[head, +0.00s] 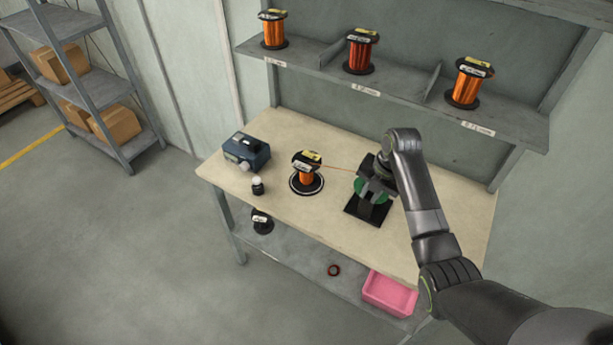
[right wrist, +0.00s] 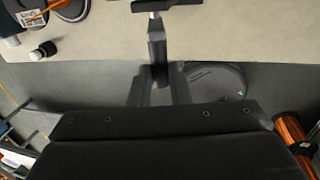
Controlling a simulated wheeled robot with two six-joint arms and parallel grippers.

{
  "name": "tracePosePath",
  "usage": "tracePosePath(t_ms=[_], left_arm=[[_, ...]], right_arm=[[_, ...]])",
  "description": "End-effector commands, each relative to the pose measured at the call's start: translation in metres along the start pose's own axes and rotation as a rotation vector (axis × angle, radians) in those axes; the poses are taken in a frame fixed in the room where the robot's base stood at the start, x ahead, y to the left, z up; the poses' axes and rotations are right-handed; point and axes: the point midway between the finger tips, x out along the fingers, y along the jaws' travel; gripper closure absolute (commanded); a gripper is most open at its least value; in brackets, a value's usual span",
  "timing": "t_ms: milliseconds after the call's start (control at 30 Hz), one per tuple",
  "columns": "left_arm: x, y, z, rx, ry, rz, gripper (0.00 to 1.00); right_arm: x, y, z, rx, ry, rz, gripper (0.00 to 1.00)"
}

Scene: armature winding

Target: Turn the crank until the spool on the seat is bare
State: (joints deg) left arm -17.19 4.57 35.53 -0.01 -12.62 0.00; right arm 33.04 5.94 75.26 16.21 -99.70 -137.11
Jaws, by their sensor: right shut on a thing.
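The spool on the seat (head: 307,177) stands upright on a round black seat with a pale ring (head: 293,187). Orange wire still shows on its core, under a black top flange with yellow and white labels. A thin wire (head: 338,168) runs from it to the winder (head: 366,207), which has a black base and a green part. My right gripper (head: 374,178) is at the winder, shut on what appears to be its crank, which the gripper mostly hides. The spool's edge also shows in the right wrist view (right wrist: 38,16). My left gripper is not in view.
A blue-grey box (head: 247,152) and a small dark bottle (head: 257,186) stand left of the seat. Three full spools stand on the shelf (head: 400,88) above.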

Motion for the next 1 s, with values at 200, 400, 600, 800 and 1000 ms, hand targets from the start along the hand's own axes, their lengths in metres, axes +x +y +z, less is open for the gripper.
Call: tracePosePath(t_ms=[200,400,600,800,1000], left_arm=[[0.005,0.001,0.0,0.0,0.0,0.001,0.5],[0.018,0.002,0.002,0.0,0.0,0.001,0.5],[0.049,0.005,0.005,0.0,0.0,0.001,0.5],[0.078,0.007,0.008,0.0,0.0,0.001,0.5],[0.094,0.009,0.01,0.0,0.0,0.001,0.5]], right_arm=[[0.002,-0.011,0.001,0.002,-0.002,-0.002,1.0],[0.014,-0.034,0.0,0.003,-0.001,-0.004,1.0],[0.042,-0.055,0.0,0.002,-0.001,-0.003,1.0],[0.066,-0.06,0.0,0.0,0.0,-0.002,1.0],[0.092,-0.051,-0.001,0.001,0.003,-0.002,1.0]])
